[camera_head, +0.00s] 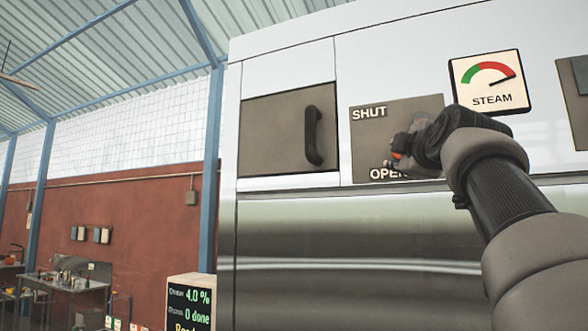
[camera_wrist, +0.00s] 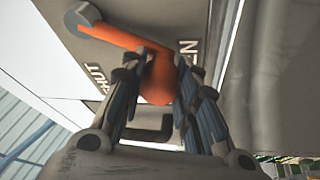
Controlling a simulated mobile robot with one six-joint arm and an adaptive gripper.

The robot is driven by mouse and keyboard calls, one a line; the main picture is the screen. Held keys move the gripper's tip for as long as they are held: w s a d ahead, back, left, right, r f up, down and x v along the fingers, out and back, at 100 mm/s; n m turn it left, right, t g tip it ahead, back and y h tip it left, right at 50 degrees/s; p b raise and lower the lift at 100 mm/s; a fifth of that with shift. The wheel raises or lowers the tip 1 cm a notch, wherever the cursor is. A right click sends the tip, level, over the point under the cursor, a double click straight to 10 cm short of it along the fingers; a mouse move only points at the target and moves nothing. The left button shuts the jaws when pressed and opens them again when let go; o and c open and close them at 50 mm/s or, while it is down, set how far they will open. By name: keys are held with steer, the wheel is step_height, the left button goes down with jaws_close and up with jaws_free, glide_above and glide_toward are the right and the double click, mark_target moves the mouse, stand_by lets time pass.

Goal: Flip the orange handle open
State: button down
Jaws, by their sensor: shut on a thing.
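The orange handle (camera_wrist: 120,38) shows in the wrist view as a bar running from a round grey pivot (camera_wrist: 82,20) to a rounded knob (camera_wrist: 158,82). My gripper (camera_wrist: 152,100) is shut on the knob, with a finger on each side. In the head view, my gripper (camera_head: 400,147) covers most of the handle, and only a small orange patch (camera_head: 397,155) shows. The handle is on a grey plate (camera_head: 372,133) marked SHUT at the top and OPEN at the bottom. The gripped end lies near the OPEN marking, which my gripper partly covers.
A grey panel with a dark vertical pull (camera_head: 312,135) is left of the plate. A STEAM gauge (camera_head: 490,82) is at upper right, its needle toward the red end. A display (camera_head: 189,303) reads 4.0 % and 0 done. Smooth metal (camera_head: 340,255) lies below. A bench (camera_head: 65,290) stands far left.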

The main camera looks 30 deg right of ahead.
steer(key=shift+s+d+f+n+g+y+p, duration=0.3)
steer(key=shift+s+d+n, duration=0.3)
steer(key=shift+n, duration=0.45)
steer(key=shift+s+d+f+n+g+y+p, duration=0.1)
steer(key=shift+s+d+n+g+y+p, duration=0.25)
steer(key=shift+s+n, duration=0.5)
steer(key=shift+s+d+f+n+g+y+p, duration=0.15)
steer(key=shift+s+d+n+y+p, duration=0.2)
steer(key=shift+d+n, duration=0.6)
steer(key=shift+a+n, duration=0.25)
steer(key=shift+a, duration=0.05)
steer(key=c, duration=1.2)
jaws_free()
steer(key=shift+s, duration=0.15)
steer(key=v, duration=1.2)
steer(key=shift+a, duration=0.1)
